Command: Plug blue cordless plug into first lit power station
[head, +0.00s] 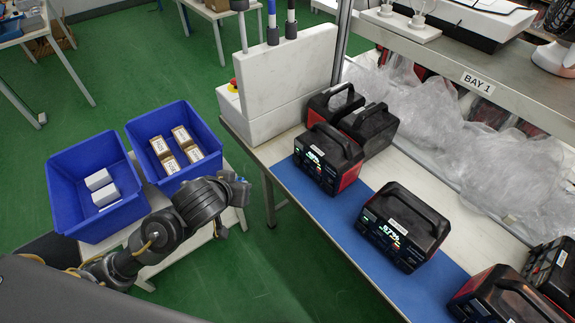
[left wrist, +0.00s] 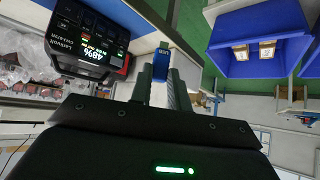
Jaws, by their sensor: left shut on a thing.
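The nearest-to-left lit power station (head: 330,158) is a black and red box with a handle and a glowing screen, standing on the blue mat. It also shows in the left wrist view (left wrist: 90,40), with its screen reading about 48%. A second lit station (head: 405,227), reading about 87%, stands farther right on the mat. My left gripper (head: 238,193) is left of the bench, apart from the stations. In the left wrist view its fingers are shut on the blue plug (left wrist: 161,62), whose end sticks out past them. The plug is not clear in the head view. My right gripper is not in view.
More stations (head: 370,128) stand behind the first one and at the bench's right end (head: 507,296). A white panel block (head: 285,85) borders the bench's left end. Two blue bins (head: 92,187) with boxes stand left. A shelf (head: 470,75) overhangs the back, with clear plastic wrap below.

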